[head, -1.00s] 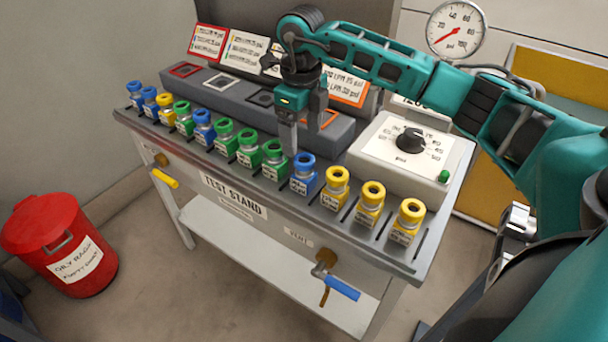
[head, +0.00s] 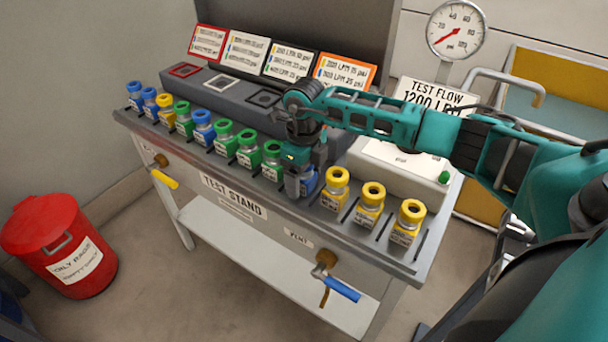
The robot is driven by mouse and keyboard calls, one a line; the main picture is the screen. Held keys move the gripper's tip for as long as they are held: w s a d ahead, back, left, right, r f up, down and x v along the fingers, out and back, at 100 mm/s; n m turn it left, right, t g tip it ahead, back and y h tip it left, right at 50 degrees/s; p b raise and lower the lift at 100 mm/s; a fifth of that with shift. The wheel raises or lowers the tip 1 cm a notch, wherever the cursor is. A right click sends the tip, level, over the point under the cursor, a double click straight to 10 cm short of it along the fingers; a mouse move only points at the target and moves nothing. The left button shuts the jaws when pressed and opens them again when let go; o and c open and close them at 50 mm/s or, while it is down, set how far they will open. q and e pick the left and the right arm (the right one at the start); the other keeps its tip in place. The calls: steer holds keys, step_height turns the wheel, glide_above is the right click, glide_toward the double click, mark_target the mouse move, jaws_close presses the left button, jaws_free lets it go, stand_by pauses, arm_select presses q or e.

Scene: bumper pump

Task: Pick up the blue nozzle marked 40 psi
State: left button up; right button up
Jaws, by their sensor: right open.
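A blue nozzle (head: 312,182) stands in the front row of the test stand, between the green nozzles and the yellow ones. My right gripper (head: 298,188) is open and lowered at this nozzle, covering most of it. I cannot tell whether the fingers touch it. Other blue nozzles stand further left: one among the green ones (head: 203,128) and two near the left end (head: 135,96), (head: 150,101). The labels on the nozzles are too small to read. My left gripper is not in view.
Green nozzles (head: 247,149) stand close on the left and a yellow nozzle (head: 335,190) close on the right. Behind are a grey block (head: 215,97) with coloured square frames, and a white dial box (head: 385,168) partly hidden by my arm. A red bin (head: 60,240) stands on the floor.

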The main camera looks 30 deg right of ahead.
steer(key=shift+c, duration=0.4)
steer(key=c, duration=1.1)
steer(key=shift+c, duration=0.2)
steer(key=shift+r, duration=0.2)
